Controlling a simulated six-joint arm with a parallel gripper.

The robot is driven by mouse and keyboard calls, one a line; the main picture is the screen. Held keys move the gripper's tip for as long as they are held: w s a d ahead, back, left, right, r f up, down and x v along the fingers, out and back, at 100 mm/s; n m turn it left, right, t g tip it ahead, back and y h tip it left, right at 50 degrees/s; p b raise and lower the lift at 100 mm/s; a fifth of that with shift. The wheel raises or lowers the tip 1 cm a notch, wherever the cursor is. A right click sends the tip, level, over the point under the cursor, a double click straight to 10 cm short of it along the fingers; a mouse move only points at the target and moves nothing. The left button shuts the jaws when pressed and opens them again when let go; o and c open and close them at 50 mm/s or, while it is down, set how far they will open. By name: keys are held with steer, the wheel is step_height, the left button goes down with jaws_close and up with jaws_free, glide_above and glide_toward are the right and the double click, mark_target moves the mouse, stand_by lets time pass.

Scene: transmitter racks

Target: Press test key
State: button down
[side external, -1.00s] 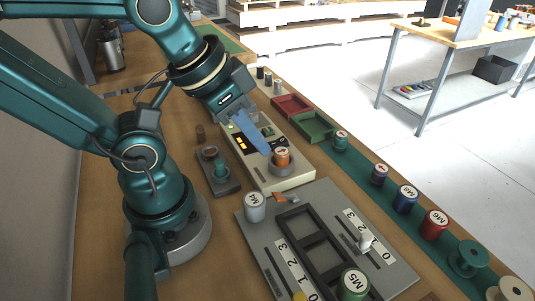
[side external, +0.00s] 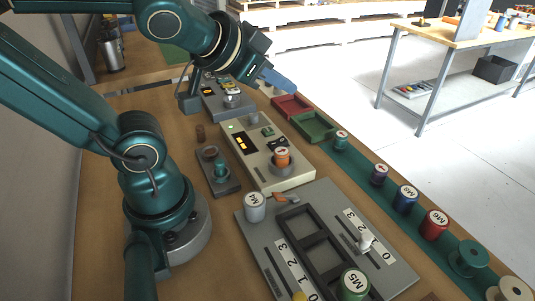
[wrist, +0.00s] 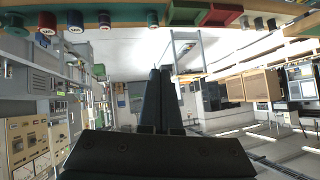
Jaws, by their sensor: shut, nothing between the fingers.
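A beige tester box (side external: 296,180) stands on the bench in the middle of the side view. It has a lit yellow display (side external: 240,142), a small green part (side external: 268,132) and an orange-topped coil (side external: 281,157) in a round socket. Which part is the test key is too small to tell. My gripper (side external: 294,89) is up in the air beyond the box, over the far right bench edge, its blue fingers shut and empty. It touches nothing. In the wrist view the dark fingers (wrist: 160,72) point out into the room.
Red (side external: 291,105) and green (side external: 313,126) trays lie along the right bench edge, with several coils in a row in front. A grey device (side external: 229,103) stands behind the tester. A grey slotted panel (side external: 262,232) holding coils lies nearer.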

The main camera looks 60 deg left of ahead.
steer(key=w+a+r+m+t+y, duration=0.1)
steer(key=w+a+r+m+t, duration=0.15)
steer(key=w+a+r, duration=0.2)
steer(key=m+g+h, duration=0.3)
steer(key=m+g, duration=0.1)
steer(key=m, duration=0.2)
glide_above(263, 130)
step_height(263, 130, down, 11)
steer(key=shift+f+t, duration=0.1)
steer(key=shift+t, duration=0.15)
steer(key=shift+f, duration=4.4)
steer(key=shift+d+f, duration=0.1)
